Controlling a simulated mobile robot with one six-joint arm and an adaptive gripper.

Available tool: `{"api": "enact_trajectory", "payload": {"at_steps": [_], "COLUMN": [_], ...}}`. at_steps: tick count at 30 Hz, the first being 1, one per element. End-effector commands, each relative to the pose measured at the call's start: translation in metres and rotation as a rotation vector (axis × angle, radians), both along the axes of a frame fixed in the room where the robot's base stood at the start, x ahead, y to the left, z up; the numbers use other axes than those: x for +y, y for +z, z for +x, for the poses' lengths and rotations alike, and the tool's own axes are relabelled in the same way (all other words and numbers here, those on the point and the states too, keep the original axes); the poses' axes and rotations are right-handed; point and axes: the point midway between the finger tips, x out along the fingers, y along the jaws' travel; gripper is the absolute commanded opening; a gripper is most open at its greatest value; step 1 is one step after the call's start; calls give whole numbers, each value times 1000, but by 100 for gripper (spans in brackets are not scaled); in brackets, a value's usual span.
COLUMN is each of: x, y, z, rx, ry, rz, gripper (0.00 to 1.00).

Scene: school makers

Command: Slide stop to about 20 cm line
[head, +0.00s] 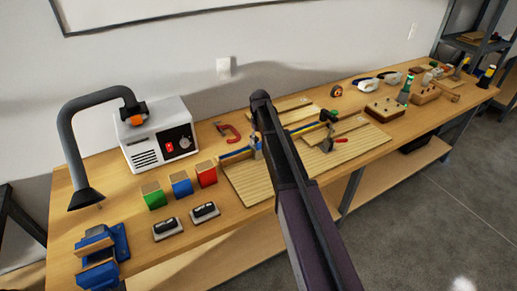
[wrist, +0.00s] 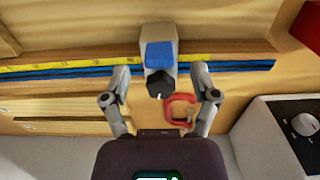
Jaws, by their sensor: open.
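The stop (wrist: 161,52) is a grey block with a blue face and a black knob. It sits across the blue rail (wrist: 60,73), beside the yellow measuring tape (wrist: 90,64); the tape's numbers are too small to read. In the head view the stop (head: 256,149) is near the left end of the rail. My gripper (wrist: 160,75) is open in the wrist view, one finger on each side of the stop's black knob, with visible gaps. I cannot tell its height over the stop. My arm hides the rail's middle in the head view.
A red clamp (head: 228,133) lies behind the rail, close to my fingers in the wrist view (wrist: 180,109). A white machine (head: 158,135) and green, blue and red blocks (head: 206,174) stand left.

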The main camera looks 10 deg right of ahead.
Motion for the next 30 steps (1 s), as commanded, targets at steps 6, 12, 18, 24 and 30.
{"api": "enact_trajectory", "payload": {"at_steps": [6,12,18,24,30], "x": [0,-1,-1,-1,-2], "y": [-19,-27,-28,-28,-28], "z": [0,0,0,0,0], "rx": [0,0,0,0,0], "ry": [-1,-1,-1,-2,-2], "rz": [0,0,0,0,0], "gripper": [77,77,77,77,33]}}
